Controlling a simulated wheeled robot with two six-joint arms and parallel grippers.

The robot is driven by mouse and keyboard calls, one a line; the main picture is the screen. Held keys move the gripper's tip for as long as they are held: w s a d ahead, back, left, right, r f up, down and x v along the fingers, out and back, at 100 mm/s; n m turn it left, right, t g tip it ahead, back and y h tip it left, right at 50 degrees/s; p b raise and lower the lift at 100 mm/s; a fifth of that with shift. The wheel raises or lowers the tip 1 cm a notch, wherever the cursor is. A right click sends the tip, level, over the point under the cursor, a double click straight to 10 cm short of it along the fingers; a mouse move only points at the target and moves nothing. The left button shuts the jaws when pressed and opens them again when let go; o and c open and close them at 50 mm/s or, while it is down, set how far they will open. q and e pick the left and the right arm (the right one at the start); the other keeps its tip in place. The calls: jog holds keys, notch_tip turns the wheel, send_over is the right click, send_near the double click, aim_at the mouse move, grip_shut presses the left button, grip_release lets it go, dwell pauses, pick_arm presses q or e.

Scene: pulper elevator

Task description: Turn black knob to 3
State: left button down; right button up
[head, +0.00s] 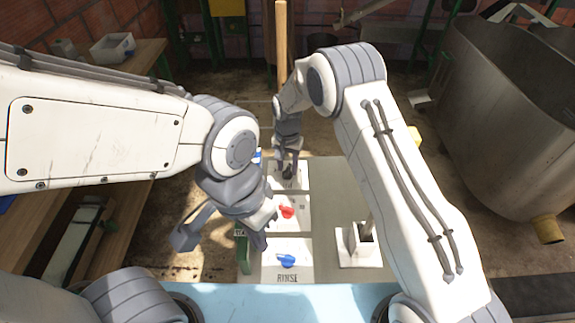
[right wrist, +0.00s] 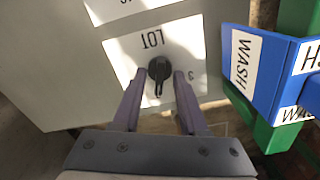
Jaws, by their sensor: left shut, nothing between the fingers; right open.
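The black knob (right wrist: 159,70) sits on a white plate marked "LOT" and "3" (right wrist: 190,77), both upside down in the right wrist view. Its narrow end points down in that view, toward my wrist; the 3 is to its right. My right gripper (right wrist: 159,82) is open, with one finger on each side of the knob; I cannot tell if they touch it. In the head view, my right gripper (head: 289,172) is over the panel's far plate and mostly hides the knob. My left gripper (head: 259,240) is shut and empty at the panel's left edge.
Blue and green "WASH" blocks (right wrist: 262,75) are close to the right finger. A metal vat (head: 500,110) stands right.

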jog(key=shift+c, duration=0.3)
grip_shut()
jog(key=shift+n, duration=0.4)
jog(key=n, duration=0.3)
jog(key=shift+n, duration=0.4)
jog(key=n, duration=0.8)
jog(key=shift+a, duration=0.1)
jog(key=shift+n, duration=1.6)
